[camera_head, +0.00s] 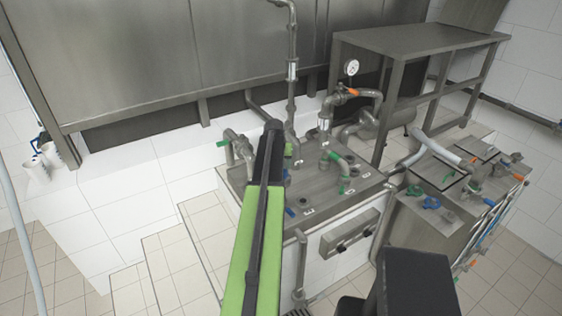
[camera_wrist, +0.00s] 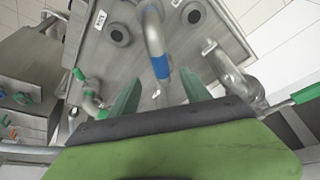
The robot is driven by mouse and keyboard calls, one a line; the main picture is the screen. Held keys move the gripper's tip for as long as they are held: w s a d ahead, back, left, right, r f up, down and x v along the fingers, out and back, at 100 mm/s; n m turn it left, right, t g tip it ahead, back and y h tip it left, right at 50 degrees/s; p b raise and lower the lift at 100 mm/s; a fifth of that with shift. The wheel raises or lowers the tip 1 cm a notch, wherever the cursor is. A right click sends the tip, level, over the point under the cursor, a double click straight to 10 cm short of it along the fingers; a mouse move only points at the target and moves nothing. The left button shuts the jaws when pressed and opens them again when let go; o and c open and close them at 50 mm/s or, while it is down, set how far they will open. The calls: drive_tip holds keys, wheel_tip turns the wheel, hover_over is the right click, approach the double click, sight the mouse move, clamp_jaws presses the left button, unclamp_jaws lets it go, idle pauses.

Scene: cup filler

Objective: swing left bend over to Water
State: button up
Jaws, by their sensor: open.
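A steel worktop (camera_head: 335,190) carries several pipe bends and sockets. On its left stands a pipe fitting (camera_head: 236,147) with a green handle. A bend with a green band (camera_head: 340,162) stands at the right. The wrist view shows a bend with a blue band (camera_wrist: 160,66) beyond my fingers, another with green parts (camera_wrist: 91,104) at left, and a grey fitting (camera_wrist: 233,75) at right. Small white labels lie on the worktop; their words are too small to read. My gripper (camera_wrist: 160,92) is open and empty above the worktop. In the head view my arm hides most of it.
A second steel station (camera_head: 430,225) with blue, green and orange valves stands at right. A steel shelf (camera_head: 420,40) with a pressure gauge (camera_head: 351,67) stands behind. White mugs (camera_head: 38,172) sit at far left. Tiled steps (camera_head: 150,270) lie left of my arm.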

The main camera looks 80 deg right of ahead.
drive_tip(key=p+v, duration=0.4)
drive_tip(key=v, duration=0.3)
drive_tip(key=shift+p, duration=0.35)
